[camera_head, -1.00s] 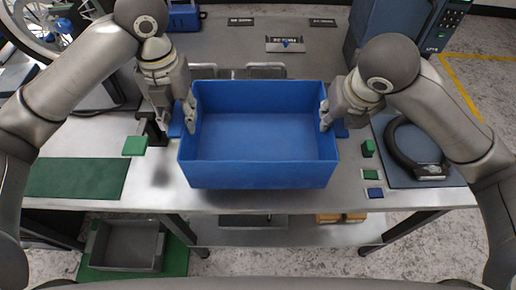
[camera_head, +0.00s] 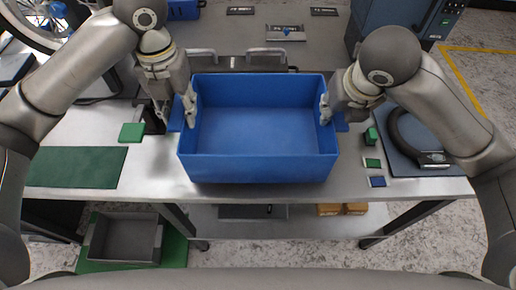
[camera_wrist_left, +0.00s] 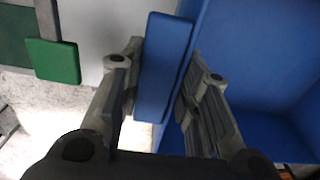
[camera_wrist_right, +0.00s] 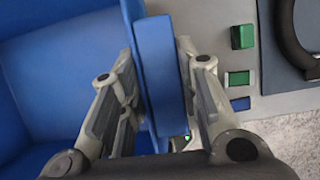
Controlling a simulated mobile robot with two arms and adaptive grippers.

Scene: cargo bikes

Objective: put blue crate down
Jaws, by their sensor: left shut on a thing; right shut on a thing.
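The blue crate (camera_head: 260,168) is an empty, upright open box over the front middle of the workbench (camera_head: 160,168). My left gripper (camera_head: 188,112) is shut on the crate's left handle; the left wrist view shows the fingers on both sides of that blue handle (camera_wrist_left: 163,70). My right gripper (camera_head: 327,110) is shut on the right handle, which lies between its fingers in the right wrist view (camera_wrist_right: 160,75). The crate looks level. Its underside is hidden, so I cannot tell whether it touches the bench top.
A green mat (camera_head: 75,167) and a green block (camera_head: 131,132) are at left. Small green and blue pieces (camera_head: 373,163) and a dark pad with a black ring (camera_head: 410,145) are at right. A grey bin (camera_head: 125,240) stands below at left. The bench's front edge runs just before the crate.

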